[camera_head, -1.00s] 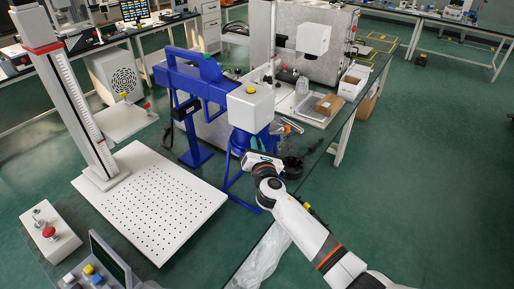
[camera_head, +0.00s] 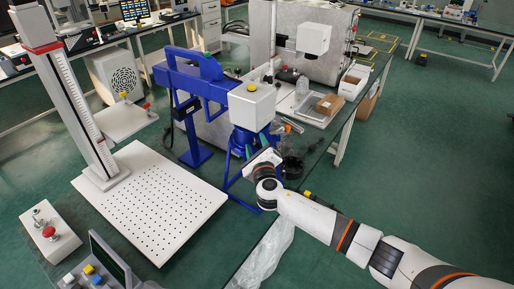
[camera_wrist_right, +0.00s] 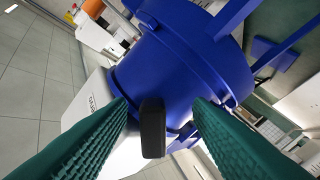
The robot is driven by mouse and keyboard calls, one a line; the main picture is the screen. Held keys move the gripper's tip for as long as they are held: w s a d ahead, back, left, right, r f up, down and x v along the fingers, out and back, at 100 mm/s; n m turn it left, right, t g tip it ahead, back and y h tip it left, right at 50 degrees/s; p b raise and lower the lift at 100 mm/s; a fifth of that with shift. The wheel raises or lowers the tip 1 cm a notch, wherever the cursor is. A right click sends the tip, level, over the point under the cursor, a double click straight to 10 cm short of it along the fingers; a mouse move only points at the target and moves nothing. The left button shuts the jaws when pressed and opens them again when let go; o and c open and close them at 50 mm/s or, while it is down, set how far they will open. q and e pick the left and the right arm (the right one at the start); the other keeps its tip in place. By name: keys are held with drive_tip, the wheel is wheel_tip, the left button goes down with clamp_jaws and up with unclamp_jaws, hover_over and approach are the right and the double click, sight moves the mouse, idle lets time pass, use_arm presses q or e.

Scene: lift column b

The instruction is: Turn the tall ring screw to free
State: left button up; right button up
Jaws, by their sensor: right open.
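My right gripper (camera_head: 257,147) is open at the blue body (camera_head: 243,142) under the white head of the blue machine. In the right wrist view its two green ribbed fingers (camera_wrist_right: 162,108) stand apart. A black upright block (camera_wrist_right: 152,128) shows in the gap between them, in front of the blue round body (camera_wrist_right: 185,65). I cannot tell whether this block is the tall ring screw or whether a finger touches it. No ring-shaped screw can be made out clearly. My left gripper is not in view.
The white box head (camera_head: 252,105) sits on the blue frame (camera_head: 190,80). A perforated white plate (camera_head: 150,205) lies to the left, with a tall scaled column (camera_head: 75,105) behind it. A black round part (camera_head: 292,167) is close right of my gripper. Open floor (camera_head: 430,190) lies right.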

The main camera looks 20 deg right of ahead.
sight(257, 146)
drive_tip(key=shift+r, duration=0.15)
drive_tip(key=shift+s+r+p, duration=0.1)
drive_tip(key=shift+s+p, duration=0.25)
drive_tip(key=shift+p, duration=0.1)
drive_tip(key=s+p, duration=0.1)
drive_tip(key=s, duration=0.1)
drive_tip(key=s+p, duration=0.1)
drive_tip(key=shift+s+a, duration=0.2)
drive_tip(key=shift+s, duration=0.2)
drive_tip(key=s, duration=0.1)
drive_tip(key=s+p, duration=0.1)
drive_tip(key=shift+s+a, duration=0.2)
drive_tip(key=shift+s, duration=0.15)
drive_tip(key=shift+w, duration=0.1)
